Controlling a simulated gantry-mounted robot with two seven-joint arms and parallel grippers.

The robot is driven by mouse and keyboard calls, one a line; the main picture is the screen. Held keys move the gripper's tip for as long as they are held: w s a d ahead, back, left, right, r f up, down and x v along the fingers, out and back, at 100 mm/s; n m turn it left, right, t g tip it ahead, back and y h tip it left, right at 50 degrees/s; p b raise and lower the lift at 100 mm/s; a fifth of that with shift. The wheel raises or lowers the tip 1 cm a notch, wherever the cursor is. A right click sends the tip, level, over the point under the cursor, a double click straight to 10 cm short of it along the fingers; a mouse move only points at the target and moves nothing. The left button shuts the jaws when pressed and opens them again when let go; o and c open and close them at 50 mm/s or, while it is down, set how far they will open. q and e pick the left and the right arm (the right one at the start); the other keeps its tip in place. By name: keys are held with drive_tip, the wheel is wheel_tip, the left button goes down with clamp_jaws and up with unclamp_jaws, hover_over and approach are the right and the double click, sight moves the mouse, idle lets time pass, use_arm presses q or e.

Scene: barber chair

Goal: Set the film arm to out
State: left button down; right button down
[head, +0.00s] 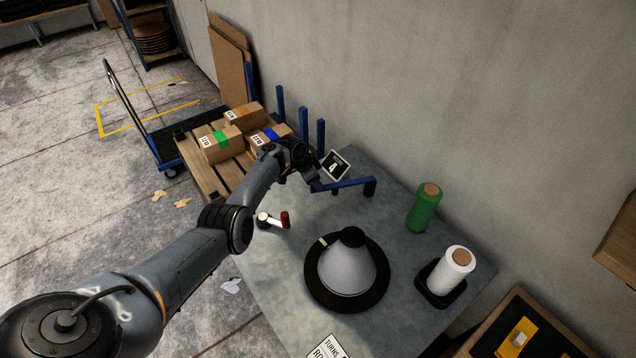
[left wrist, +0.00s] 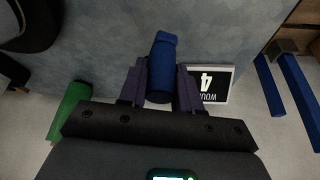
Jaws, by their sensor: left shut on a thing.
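The blue film arm (head: 346,184) reaches left from a dark post (head: 370,187) near the wall side of the grey table. My left gripper (head: 316,184) is at the arm's free left end. In the left wrist view a blue bar end (left wrist: 161,55) of the film arm sits between the purple fingers of the left gripper (left wrist: 162,88), which is shut on it. A sign with a 4 (head: 336,165) stands just behind the gripper; it also shows in the left wrist view (left wrist: 216,85). My right gripper is not in view.
A grey cone (head: 346,270) stands on a black disc mid-table, near a red-handled lever (head: 285,219). A green roll (head: 424,210) and white roll (head: 453,270) stand right. The wall closes off the back.

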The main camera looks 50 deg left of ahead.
use_arm(q)
drive_tip(key=shift+s+f, duration=0.1)
drive_tip(key=shift+f, duration=0.1)
drive_tip(key=c, duration=1)
unclamp_jaws()
drive_tip(key=shift+a, duration=0.1)
drive_tip(key=shift+c, duration=0.2)
drive_tip(key=shift+o, duration=1)
drive_tip(key=shift+w+a+r, duration=0.1)
drive_tip(key=shift+w+r, duration=0.05)
drive_tip(key=shift+w, duration=0.05)
drive_tip(key=shift+s+r+p, duration=0.15)
drive_tip(key=shift+r+p, duration=0.2)
drive_tip(key=shift+r, duration=0.15)
drive_tip(key=p+v, duration=0.4)
drive_tip(key=v, duration=0.5)
drive_tip(key=shift+s+r+p, duration=0.15)
drive_tip(key=shift+r+p, duration=0.2)
